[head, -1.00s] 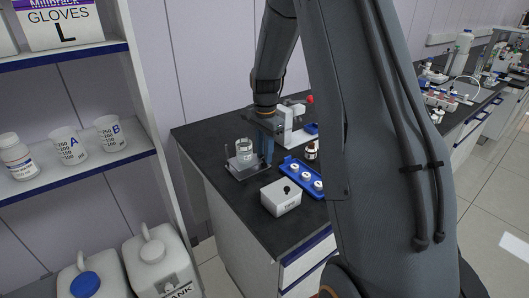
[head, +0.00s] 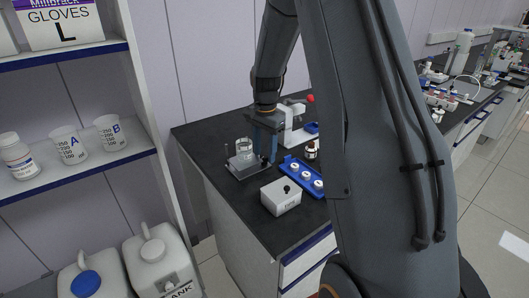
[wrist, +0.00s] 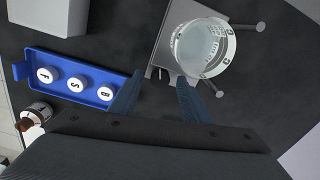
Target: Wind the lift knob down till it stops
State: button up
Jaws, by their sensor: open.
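A lab jack with a flat grey metal plate (head: 250,173) stands on the dark bench; its plate also shows in the wrist view (wrist: 171,38). A clear glass beaker (head: 244,147) stands on the jack, and it also shows in the wrist view (wrist: 203,48). Thin metal rods with round ends stick out beside the plate. I cannot tell for sure which part is the lift knob; it may be hidden between or below my fingers. My gripper (wrist: 160,78) is open, its fingertips apart at the plate's near edge, close to the beaker. Nothing shows held.
A blue tray (wrist: 62,58) with white-capped, lettered vials lies left of my fingers in the wrist view. A pale box (head: 281,197) with a black knob stands at the bench front. A brown bottle (wrist: 36,115) and a red-tipped device (head: 298,122) are close by.

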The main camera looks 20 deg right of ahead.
aim_at(265, 156)
notch_tip(265, 156, up, 7)
jog(key=shift+r+b, duration=0.2)
jog(key=shift+b, duration=0.6)
jog(key=shift+s, duration=0.1)
